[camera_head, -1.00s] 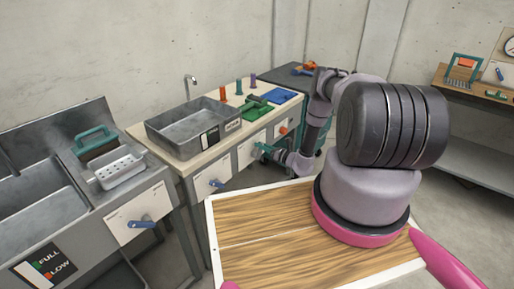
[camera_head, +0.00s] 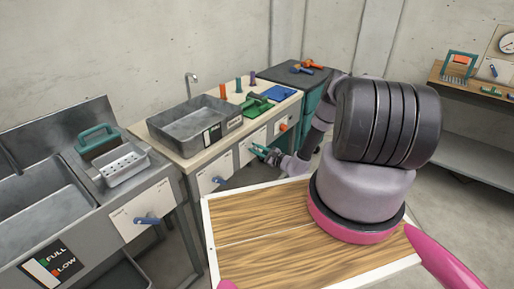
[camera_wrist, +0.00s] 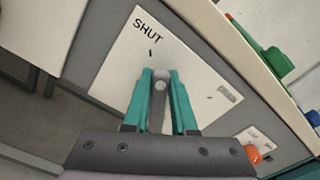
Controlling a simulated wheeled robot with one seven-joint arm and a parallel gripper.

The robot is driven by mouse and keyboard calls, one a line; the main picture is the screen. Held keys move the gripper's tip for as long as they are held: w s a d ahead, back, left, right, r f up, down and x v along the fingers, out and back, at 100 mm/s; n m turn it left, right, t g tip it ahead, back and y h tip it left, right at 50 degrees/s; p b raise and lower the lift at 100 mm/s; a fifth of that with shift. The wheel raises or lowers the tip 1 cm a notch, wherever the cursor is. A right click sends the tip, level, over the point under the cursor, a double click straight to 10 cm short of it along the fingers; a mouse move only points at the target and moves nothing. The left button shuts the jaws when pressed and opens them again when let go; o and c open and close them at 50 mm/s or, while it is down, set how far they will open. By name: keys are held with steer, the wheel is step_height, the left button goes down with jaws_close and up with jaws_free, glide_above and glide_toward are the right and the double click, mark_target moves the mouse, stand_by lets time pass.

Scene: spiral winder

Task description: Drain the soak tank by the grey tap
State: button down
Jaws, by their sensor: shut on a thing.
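My gripper (camera_head: 266,152) is at a white panel on the front of the counter. In the wrist view its teal fingers (camera_wrist: 160,100) are shut on the grey tap (camera_wrist: 158,106), one finger on each side of the lever. A grey metal tank (camera_head: 165,133) with a level gauge stands on the counter. A second basin (camera_head: 30,205) at the left has a FULL and LOW gauge (camera_head: 50,265).
A blue tap (camera_head: 212,181) and another blue tap (camera_head: 146,220) are on panels to the left. An orange knob (camera_wrist: 254,155) is to the right of the grey tap. A white-edged wooden board (camera_head: 260,215) lies in front of the counter.

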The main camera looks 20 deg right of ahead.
steer(key=shift+s+a+f+n, duration=0.15)
steer(key=shift+f+n, duration=0.05)
steer(key=shift+n, duration=0.3)
steer(key=shift+s+a+f+n, duration=0.1)
steer(key=shift+a+f+n, duration=0.1)
steer(key=shift+n, duration=0.3)
steer(key=shift+s, duration=0.1)
steer(key=c, duration=0.7)
jaws_free()
steer(key=v, duration=1)
steer(key=shift+s+d, duration=0.25)
steer(key=shift+s, duration=0.05)
